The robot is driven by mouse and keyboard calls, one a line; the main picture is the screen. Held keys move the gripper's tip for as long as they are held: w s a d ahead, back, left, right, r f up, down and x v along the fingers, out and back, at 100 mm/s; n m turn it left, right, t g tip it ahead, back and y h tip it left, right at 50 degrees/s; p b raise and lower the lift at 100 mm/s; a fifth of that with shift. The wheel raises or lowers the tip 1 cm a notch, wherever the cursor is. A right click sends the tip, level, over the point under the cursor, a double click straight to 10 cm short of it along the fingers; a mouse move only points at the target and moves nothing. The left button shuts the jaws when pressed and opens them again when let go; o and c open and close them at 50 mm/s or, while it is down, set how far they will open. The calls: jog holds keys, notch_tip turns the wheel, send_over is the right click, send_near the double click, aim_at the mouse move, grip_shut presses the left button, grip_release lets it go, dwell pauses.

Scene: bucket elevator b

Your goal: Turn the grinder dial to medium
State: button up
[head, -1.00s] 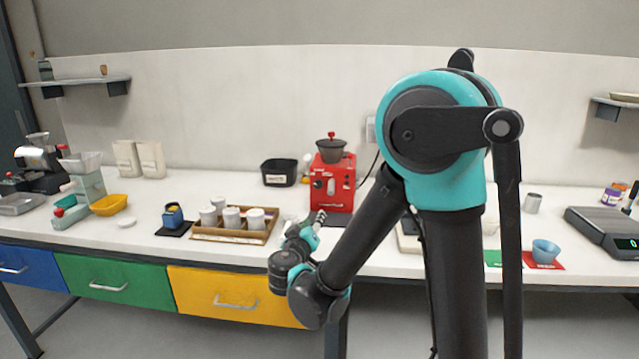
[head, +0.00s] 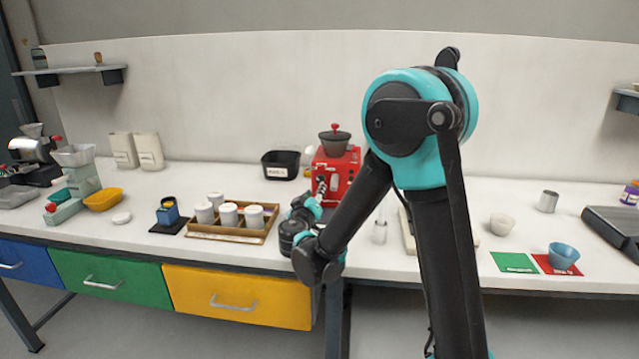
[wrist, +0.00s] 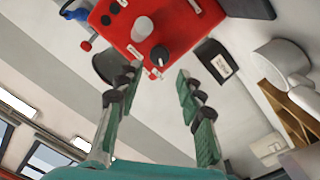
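The red grinder (head: 348,163) stands at the back of the bench with a dark hopper on top. In the wrist view its red front (wrist: 185,30) appears turned, with a dark round dial (wrist: 160,55) bearing a light mark, and a pale cylinder (wrist: 142,28) beside it. Small labels near the dial are too small to read. My gripper (wrist: 157,78) is open and empty, its fingers pointing at the front with the dial between and beyond the tips, apparently apart from it. In the head view my gripper (head: 320,188) is just before the grinder, partly hidden.
A wooden tray (head: 210,236) with several white cups lies left of my gripper. A black bin (head: 281,165) stands left of the grinder. Right are a white cup (head: 502,224), a blue bowl (head: 563,255) on a red mat, and a scale (head: 615,232).

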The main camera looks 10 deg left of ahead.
aim_at(320, 181)
jog(key=w, duration=0.8)
jog(key=shift+w+d, duration=0.15)
jog(key=shift+d, duration=0.2)
jog(key=shift+c, duration=0.6)
grip_shut()
